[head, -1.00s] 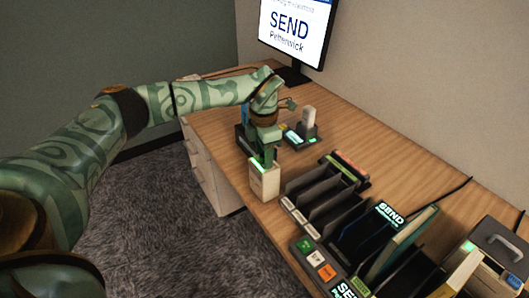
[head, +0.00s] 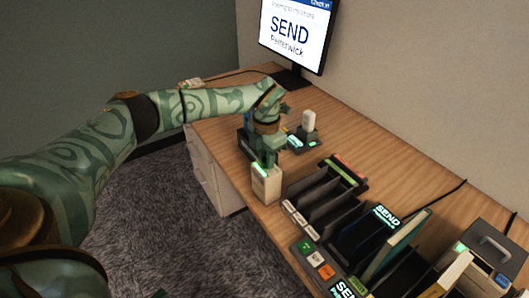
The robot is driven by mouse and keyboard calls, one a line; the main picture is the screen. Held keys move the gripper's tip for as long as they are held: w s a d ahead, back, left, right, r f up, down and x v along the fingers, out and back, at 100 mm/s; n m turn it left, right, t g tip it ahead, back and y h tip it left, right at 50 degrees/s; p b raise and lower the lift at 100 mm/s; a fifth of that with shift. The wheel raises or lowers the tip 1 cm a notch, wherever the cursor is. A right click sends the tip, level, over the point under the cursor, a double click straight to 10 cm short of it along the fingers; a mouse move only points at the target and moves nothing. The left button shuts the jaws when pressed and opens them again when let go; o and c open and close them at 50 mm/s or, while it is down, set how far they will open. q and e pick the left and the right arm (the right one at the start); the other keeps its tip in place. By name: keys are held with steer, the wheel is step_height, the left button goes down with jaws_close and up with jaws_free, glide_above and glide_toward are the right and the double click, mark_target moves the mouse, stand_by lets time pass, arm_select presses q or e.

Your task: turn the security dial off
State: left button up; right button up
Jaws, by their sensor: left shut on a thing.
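I cannot pick out a thing that is clearly the security dial. My left gripper (head: 265,161) points down at the desk's front edge. It is shut on a pale box-shaped thing (head: 267,189) with a green glow at its top. The fingers hide part of that top, and whether the box rests on the desk is hard to tell. My right gripper is not in view.
A slotted rack (head: 318,213) with dark dividers and folders fills the desk's right side. A pale handset (head: 308,122) stands in a dock behind my gripper. A grey handled case (head: 492,248) is at far right. The monitor (head: 296,32) reads SEND. Bare desk (head: 370,140) lies behind the rack.

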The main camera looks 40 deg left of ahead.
arm_select(q)
steer(key=n+p, duration=0.1)
steer(key=n, duration=0.1)
steer(key=n+p, duration=0.1)
steer(key=p, duration=0.1)
steer(key=shift+r+n, duration=0.35)
steer(key=shift+n, duration=0.05)
steer(key=shift+w+f+n+p, duration=0.1)
steer(key=shift+f+n+p, duration=0.05)
steer(key=shift+n+p, duration=1.55)
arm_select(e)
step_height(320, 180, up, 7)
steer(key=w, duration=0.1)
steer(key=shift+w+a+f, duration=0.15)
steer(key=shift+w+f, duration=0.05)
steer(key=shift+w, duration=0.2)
arm_select(q)
steer(key=shift+f+n, duration=0.1)
steer(key=shift+n, duration=0.4)
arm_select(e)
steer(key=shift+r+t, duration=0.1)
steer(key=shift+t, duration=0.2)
arm_select(q)
steer(key=o, duration=1)
step_height(320, 180, up, 16)
steer(key=p, duration=0.3)
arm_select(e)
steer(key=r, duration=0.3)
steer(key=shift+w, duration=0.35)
